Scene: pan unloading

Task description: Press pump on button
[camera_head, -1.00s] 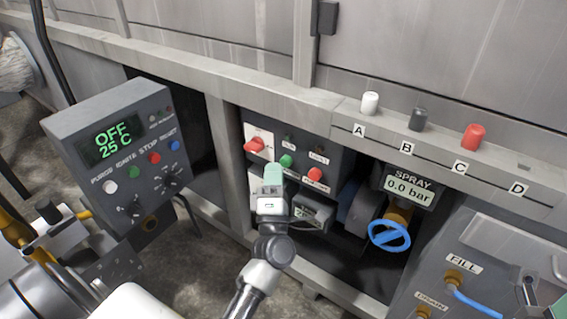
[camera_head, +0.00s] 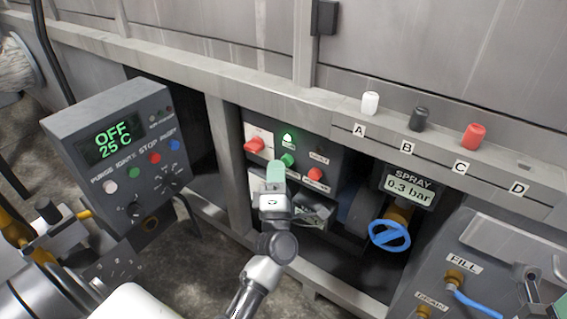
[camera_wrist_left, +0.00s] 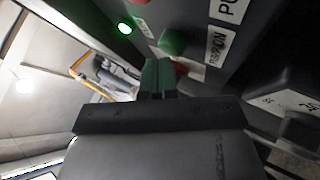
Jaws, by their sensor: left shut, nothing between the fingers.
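The green pump button (camera_head: 287,160) is on a dark panel (camera_head: 325,143) under the ledge. My left gripper (camera_head: 275,168) is shut and empty, with its green fingertips just below and left of that button in the head view. In the left wrist view the green button (camera_wrist_left: 173,42) lies just beyond the shut fingertips (camera_wrist_left: 157,66), beside a partly readable "ON" label. I see a gap between them there. A green lamp (camera_head: 288,138) above the button is lit. At the lower right edge, a dark and pale piece may be my right gripper; its jaws are not clear.
Red knobs sit left (camera_head: 254,145) and right (camera_head: 315,174) of the green button. The spray display (camera_head: 408,188) reads 0.3 bar, above a blue valve wheel (camera_head: 390,235). A control box (camera_head: 115,150) at left reads OFF, 25 C. Cylinders stand on the ledge marked A to D.

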